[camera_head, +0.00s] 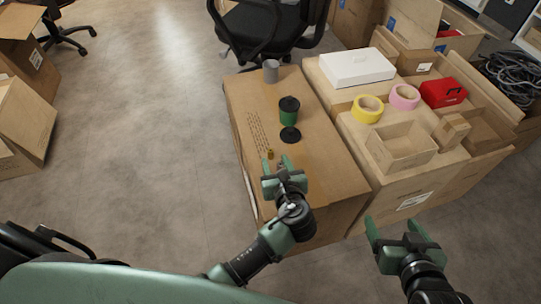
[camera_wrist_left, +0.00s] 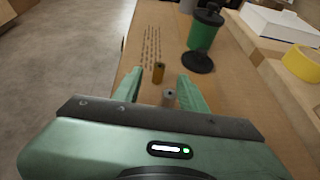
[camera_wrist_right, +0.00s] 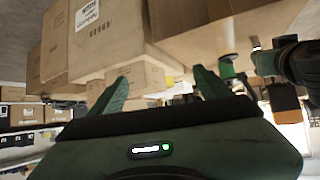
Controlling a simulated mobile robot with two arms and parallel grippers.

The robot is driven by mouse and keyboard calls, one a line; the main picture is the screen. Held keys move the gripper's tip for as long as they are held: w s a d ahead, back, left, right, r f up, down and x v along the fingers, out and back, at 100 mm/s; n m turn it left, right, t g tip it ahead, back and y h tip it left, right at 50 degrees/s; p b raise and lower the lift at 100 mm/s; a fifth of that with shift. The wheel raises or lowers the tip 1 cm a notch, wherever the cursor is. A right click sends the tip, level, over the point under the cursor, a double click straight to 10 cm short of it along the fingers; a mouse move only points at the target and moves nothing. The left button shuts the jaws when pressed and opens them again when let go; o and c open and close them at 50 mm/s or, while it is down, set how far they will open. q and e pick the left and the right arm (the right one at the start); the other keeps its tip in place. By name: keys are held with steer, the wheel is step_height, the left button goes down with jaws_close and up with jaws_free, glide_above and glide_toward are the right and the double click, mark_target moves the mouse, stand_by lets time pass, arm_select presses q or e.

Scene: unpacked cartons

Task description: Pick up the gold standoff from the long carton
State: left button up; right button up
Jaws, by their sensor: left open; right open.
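The long carton (camera_head: 247,97) stands in the middle of the head view with several small things on its flat top. The gold standoff (camera_head: 270,154) stands upright near the carton's near end; it also shows in the left wrist view (camera_wrist_left: 158,73). My left gripper (camera_head: 282,168) is open just on the near side of the standoff, its fingers pointing toward it. A small grey cylinder (camera_wrist_left: 169,97) stands between the left fingers in the left wrist view. My right gripper (camera_head: 393,224) is open and empty, right of the long carton and in front of the neighbouring cartons.
A green and black canister (camera_head: 289,112), a round black base (camera_head: 290,135) and a grey cylinder (camera_head: 271,71) stand farther along the carton. Yellow tape (camera_head: 367,109), pink tape (camera_head: 404,96), a white box (camera_head: 356,67) and a red case (camera_head: 443,93) lie on cartons to the right.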

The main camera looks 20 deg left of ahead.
mark_target(271, 152)
arm_select(q)
steer(key=shift+b+x, duration=0.35)
steer(key=shift+x, duration=0.85)
steer(key=shift+b+x, duration=0.8)
steer(key=shift+x, duration=0.4)
steer(key=shift+b+x, duration=0.5)
steer(key=shift+x, duration=0.7)
steer(key=shift+a, duration=0.15)
arm_select(e)
steer(key=w+a+r+t+y, duration=0.1)
steer(key=w+r+t, duration=0.1)
steer(key=r+t, duration=0.3)
steer(key=w+a+r+t+y, duration=0.2)
steer(key=r+t, duration=0.2)
steer(key=r, duration=0.7)
steer(key=shift+w+a+t, duration=0.15)
steer(key=shift+a+t, duration=0.05)
steer(key=shift+t, duration=0.2)
arm_select(q)
steer(key=shift+c, duration=0.3)
jaws_close()
